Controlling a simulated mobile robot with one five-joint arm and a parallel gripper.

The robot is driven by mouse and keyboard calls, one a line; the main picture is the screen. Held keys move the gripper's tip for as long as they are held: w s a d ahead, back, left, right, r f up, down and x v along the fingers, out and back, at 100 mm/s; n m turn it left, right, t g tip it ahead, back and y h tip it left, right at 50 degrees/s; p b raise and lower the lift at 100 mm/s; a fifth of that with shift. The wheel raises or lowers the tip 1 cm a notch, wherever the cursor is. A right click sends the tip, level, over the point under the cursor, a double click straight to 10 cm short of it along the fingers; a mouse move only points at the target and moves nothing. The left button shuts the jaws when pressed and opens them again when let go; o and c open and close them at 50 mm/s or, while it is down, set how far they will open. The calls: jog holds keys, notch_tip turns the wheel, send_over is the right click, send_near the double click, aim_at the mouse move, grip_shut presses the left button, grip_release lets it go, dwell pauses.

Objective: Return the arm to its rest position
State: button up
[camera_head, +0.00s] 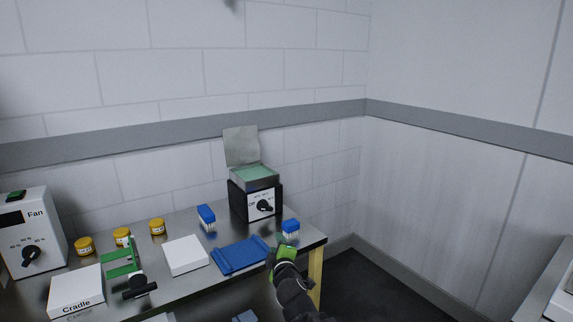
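My arm reaches up from the bottom of the head view, and my gripper (284,247), with green parts at its end, is at the right front of the table (220,276). It is just right of a blue tray-like mat (239,255) and just below a blue-topped brush-like item (291,227). Whether the fingers are apart or closed is too small to tell. I see nothing clearly held in it.
A black box with a knob (256,203) and raised lid stands at the back right. A white box (186,255), blue-topped item (206,217), yellow jars (123,237), green rack (120,262), Cradle box (77,291) and Fan unit (35,233) fill the left. Floor at right is clear.

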jog(key=w+d+f+m+g+h, duration=0.1)
jog(key=d+f+m+h, duration=0.25)
jog(key=d, duration=1.05)
jog(key=s+d+f+m+g+h, duration=0.2)
jog(key=s+d+f+m+g, duration=0.35)
jog(key=d+f+m, duration=0.35)
jog(key=s+a+f+m+g+y, duration=0.15)
jog(key=s+f+g, duration=0.3)
jog(key=s, duration=0.45)
jog(key=s+a+f+m+g+y, duration=0.1)
jog(key=s+a+f+m+g, duration=0.15)
jog(key=s+g, duration=0.4)
notch_tip(320, 180, up, 26)
jog(key=s+t+p, duration=0.1)
jog(key=p, duration=2.5)
jog(key=shift+s+d+f, duration=0.25)
jog(key=shift+d, duration=0.15)
jog(key=shift+n, duration=0.25)
